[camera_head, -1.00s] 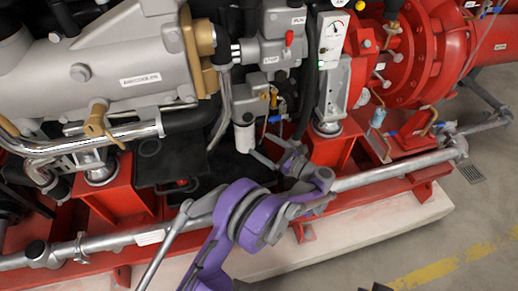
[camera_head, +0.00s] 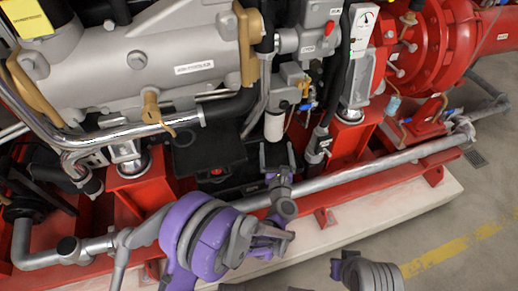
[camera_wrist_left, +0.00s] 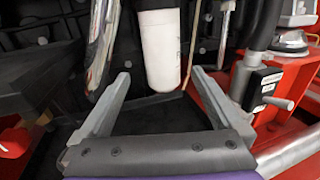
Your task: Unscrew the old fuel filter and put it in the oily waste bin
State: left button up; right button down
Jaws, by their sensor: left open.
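The old fuel filter (camera_head: 274,126) is a white upright cylinder hanging under a grey housing in the head view. It also shows in the left wrist view (camera_wrist_left: 160,50), top centre, with its upper end cut off. My left gripper (camera_head: 277,150) is open just below the filter. In the left wrist view its two fingers (camera_wrist_left: 162,78) stand wide apart on either side of the filter's lower end, with visible gaps. My right gripper (camera_head: 340,268) is at the bottom of the head view, away from the filter; its jaw opening is unclear. No oily waste bin shows.
A dark lever-and-box fitting (camera_wrist_left: 262,85) is close on the right. A silver pipe (camera_head: 375,170) runs along the red frame in front. Open floor (camera_head: 480,215) lies at right.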

aim_at(278, 131)
pick_arm(q)
jog(key=shift+w+a+p, duration=0.1)
jog(key=shift+w+a, duration=0.05)
jog(key=shift+w, duration=1.6)
jog(key=shift+w+a+p, duration=0.15)
jog(key=shift+w, duration=1.55)
jog(key=shift+w+a+p, duration=0.1)
jog(key=shift+w+a, duration=0.05)
jog(key=shift+w, duration=1.6)
jog(key=shift+w, duration=0.3)
jog(key=shift+c, duration=0.3)
grip_shut()
jog(key=n+y, duration=0.2)
jog(key=y, duration=0.1)
jog(key=shift+d+g, duration=0.2)
jog(key=shift+g, duration=0.1)
jog(key=shift+f+n+g+y, duration=0.1)
jog(key=shift+n+g+y, duration=0.3)
jog(key=shift+n+y, duration=0.5)
jog(key=shift+y, duration=0.4)
